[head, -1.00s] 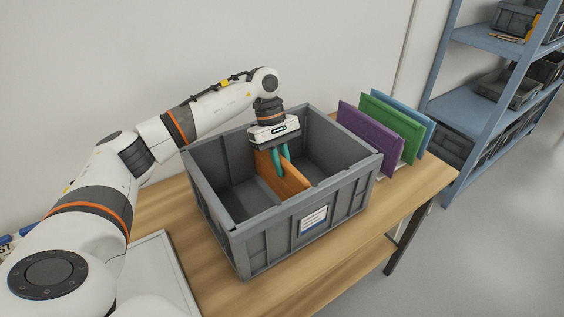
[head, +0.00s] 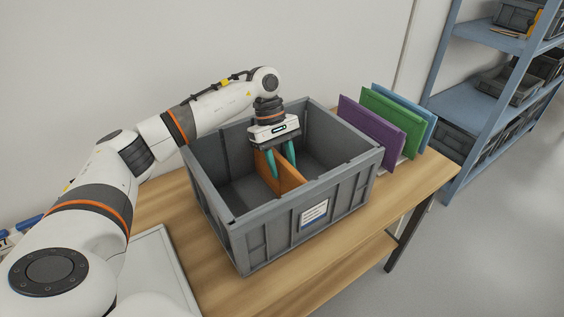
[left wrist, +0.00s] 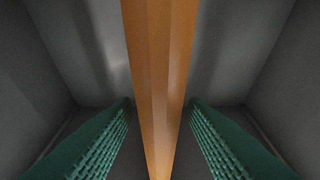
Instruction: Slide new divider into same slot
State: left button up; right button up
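The orange divider (head: 287,178) stands upright across the inside of the grey crate (head: 232,232), splitting it in two. In the left wrist view the divider (left wrist: 160,80) runs down the middle. My left gripper (head: 280,168) points down into the crate over the divider. Its two green fingers are apart, one on each side of the divider, with a gap to it on both sides. The divider's lower edge and the slot are hidden. My right gripper is not in view.
Purple (head: 370,132), green (head: 392,122) and blue (head: 412,112) panels stand upright on the wooden table (head: 300,262) right of the crate. A blue shelf rack (head: 478,105) holding grey bins stands further right. A white tray-like surface (head: 160,265) lies left of the crate.

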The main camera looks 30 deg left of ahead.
pick_arm(q)
jog(key=shift+r, duration=0.1)
jog(key=v, duration=1.2)
